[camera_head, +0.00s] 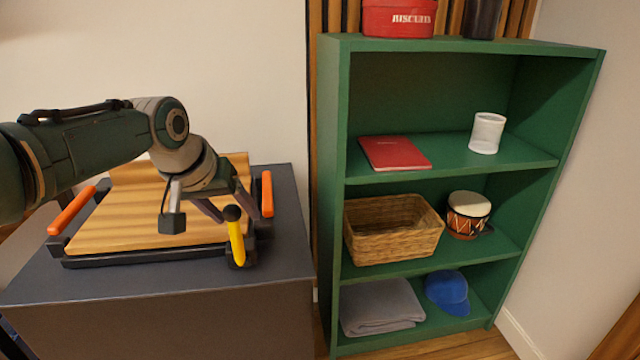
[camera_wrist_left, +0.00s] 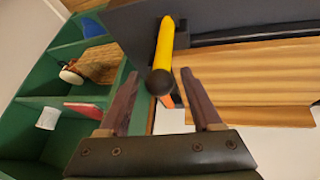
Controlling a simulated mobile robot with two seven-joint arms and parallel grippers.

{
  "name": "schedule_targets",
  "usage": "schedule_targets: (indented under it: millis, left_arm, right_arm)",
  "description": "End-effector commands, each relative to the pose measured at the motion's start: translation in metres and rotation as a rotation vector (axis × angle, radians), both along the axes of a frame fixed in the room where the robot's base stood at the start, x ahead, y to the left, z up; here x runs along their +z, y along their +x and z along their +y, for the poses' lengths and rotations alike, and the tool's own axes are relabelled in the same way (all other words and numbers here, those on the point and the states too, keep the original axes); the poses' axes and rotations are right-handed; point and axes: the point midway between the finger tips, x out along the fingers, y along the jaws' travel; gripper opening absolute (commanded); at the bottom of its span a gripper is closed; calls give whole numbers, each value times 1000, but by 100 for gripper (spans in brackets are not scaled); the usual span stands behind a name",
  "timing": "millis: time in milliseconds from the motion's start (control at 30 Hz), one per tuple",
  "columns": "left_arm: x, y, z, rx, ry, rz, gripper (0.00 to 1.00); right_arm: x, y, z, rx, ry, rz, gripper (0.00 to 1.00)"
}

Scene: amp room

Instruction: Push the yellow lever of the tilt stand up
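The tilt stand (camera_head: 110,261) has a black frame, a slanted striped wooden board and orange side handles. Its yellow lever (camera_head: 236,243) stands at the front right corner, nearly upright, with a black knob on top. The lever also shows in the left wrist view (camera_wrist_left: 165,42). My left gripper (camera_head: 230,208) is open, with its fingers pointing down at the knob. In the left wrist view, the knob lies between the two fingertips (camera_wrist_left: 158,76), with gaps visible on both sides. My left arm hides part of the board. My right gripper is not in view.
The stand rests on a dark cabinet top (camera_head: 290,240). A green shelf (camera_head: 335,200) to the right holds a red book (camera_head: 394,153), white cup (camera_head: 487,133), wicker basket (camera_head: 392,235), drum (camera_head: 467,215), grey cloth (camera_head: 380,307) and blue cap (camera_head: 447,290). A red biscuit tin (camera_head: 399,18) is on top.

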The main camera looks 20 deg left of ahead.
Motion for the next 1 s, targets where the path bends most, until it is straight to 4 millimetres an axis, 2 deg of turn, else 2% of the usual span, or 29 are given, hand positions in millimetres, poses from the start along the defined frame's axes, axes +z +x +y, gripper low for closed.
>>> schedule_targets:
  millis: [233, 367, 667, 800, 1000]
  left_arm:
    - [1, 0, 0, 0, -1, 0, 68]
    - [9, -3, 0, 0, -1, 0, 68]
    - [52, -26, -1, -1, 0, -1, 68]
    - [69, -38, -1, -2, 1, 0, 68]
    - [83, -48, -2, 0, 0, 0, 68]
  right_arm:
    - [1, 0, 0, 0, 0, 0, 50]
    - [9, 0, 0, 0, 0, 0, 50]
    - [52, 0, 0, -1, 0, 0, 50]
    - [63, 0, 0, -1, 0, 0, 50]
    - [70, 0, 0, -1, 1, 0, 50]
